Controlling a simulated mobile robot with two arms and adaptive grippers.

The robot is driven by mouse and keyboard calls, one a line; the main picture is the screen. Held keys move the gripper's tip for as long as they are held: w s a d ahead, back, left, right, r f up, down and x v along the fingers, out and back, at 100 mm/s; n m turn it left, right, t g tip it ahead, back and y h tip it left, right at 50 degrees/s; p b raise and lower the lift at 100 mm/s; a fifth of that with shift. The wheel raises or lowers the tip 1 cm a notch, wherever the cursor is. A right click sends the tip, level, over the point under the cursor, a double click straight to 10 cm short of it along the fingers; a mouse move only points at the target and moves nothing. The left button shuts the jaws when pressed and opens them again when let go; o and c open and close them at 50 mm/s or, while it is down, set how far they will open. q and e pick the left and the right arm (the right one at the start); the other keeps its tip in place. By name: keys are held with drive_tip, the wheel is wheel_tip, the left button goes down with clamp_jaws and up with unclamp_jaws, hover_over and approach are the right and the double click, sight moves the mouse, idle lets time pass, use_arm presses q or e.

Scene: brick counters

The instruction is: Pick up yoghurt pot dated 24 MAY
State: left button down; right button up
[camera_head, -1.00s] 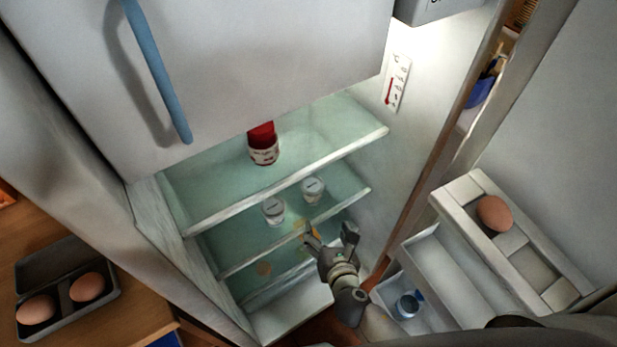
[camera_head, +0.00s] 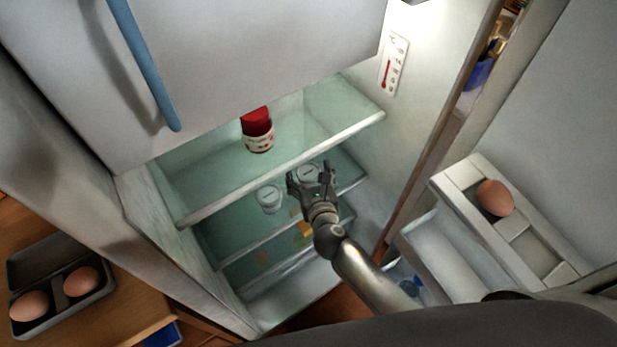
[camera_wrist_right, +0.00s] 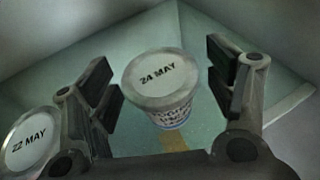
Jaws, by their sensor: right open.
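The yoghurt pot dated 24 MAY (camera_wrist_right: 158,84) stands on a glass shelf and shows between the open fingers in the right wrist view. Its lid also shows in the head view (camera_head: 307,173), just behind my right gripper. The pot dated 22 MAY (camera_wrist_right: 27,142) stands to its left; in the head view it is the left of the two pots (camera_head: 269,197). My right gripper (camera_head: 311,178) is open, with one finger on each side of the 24 MAY pot; contact cannot be told. It also shows in the right wrist view (camera_wrist_right: 165,90). My left gripper is not in view.
The upper glass shelf (camera_head: 280,172) lies above the pots and holds a red-topped jar (camera_head: 258,132). The fridge's side wall is to the right. The open door carries an egg rack (camera_head: 530,240) with one egg. An egg box (camera_head: 60,262) sits on the counter at left.

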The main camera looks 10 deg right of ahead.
drive_tip(key=shift+w+f, duration=0.15)
drive_tip(key=shift+w, duration=0.2)
drive_tip(key=shift+c, duration=0.3)
drive_tip(key=c, duration=1)
drive_tip(key=shift+o, duration=0.2)
